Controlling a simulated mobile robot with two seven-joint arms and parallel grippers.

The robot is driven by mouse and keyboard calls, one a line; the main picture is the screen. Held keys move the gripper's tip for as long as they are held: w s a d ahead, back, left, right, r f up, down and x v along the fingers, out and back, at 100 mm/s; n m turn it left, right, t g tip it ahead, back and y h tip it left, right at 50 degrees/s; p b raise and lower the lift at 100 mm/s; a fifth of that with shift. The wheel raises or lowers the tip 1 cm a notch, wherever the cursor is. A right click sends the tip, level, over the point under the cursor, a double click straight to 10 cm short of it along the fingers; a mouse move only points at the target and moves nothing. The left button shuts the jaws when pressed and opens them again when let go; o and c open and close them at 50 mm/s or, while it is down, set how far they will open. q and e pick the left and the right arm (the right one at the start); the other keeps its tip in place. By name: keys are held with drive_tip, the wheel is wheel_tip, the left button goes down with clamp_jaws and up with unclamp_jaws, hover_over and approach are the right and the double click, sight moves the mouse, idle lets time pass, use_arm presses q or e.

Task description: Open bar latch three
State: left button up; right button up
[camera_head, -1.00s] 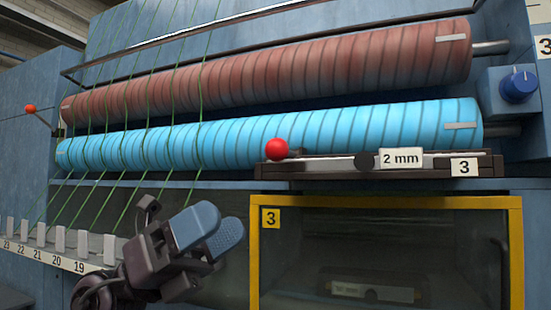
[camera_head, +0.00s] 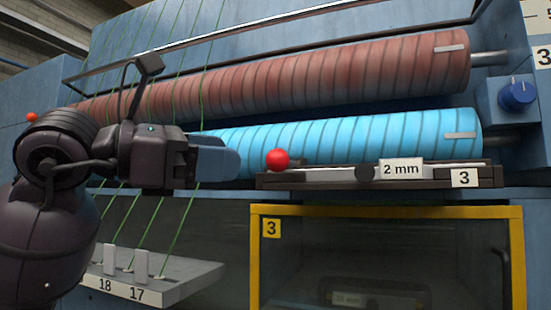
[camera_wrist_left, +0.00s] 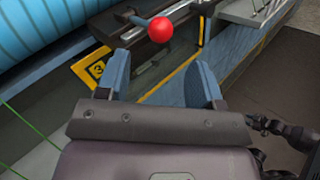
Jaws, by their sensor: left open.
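Bar latch three is a dark horizontal rail (camera_head: 320,180) with a red ball knob (camera_head: 278,160) at its left end and a "3" label (camera_head: 464,178) at its right. My left gripper (camera_head: 238,162) is just left of the knob at about its height, fingers pointing right. In the left wrist view the red knob (camera_wrist_left: 160,30) lies ahead of the two blue fingertips (camera_wrist_left: 160,75), which are apart with nothing between them. The knob looks apart from the fingers. My right gripper is not in view.
A light-blue roller (camera_head: 340,140) and a red-brown roller (camera_head: 300,80) run behind the latch. A yellow-framed window (camera_head: 385,211) sits below it. Green threads (camera_head: 185,225) run down to a numbered ledge (camera_head: 175,280) at lower left. A blue dial (camera_head: 517,95) is at right.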

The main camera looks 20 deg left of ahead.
sight(275, 160)
use_arm(q)
drive_tip(key=x, duration=0.8)
drive_tip(key=shift+w+d+p, duration=0.2)
drive_tip(key=shift+w+p, duration=0.05)
drive_tip(key=shift+p, duration=0.05)
drive_tip(key=shift+f, duration=0.1)
clamp_jaws()
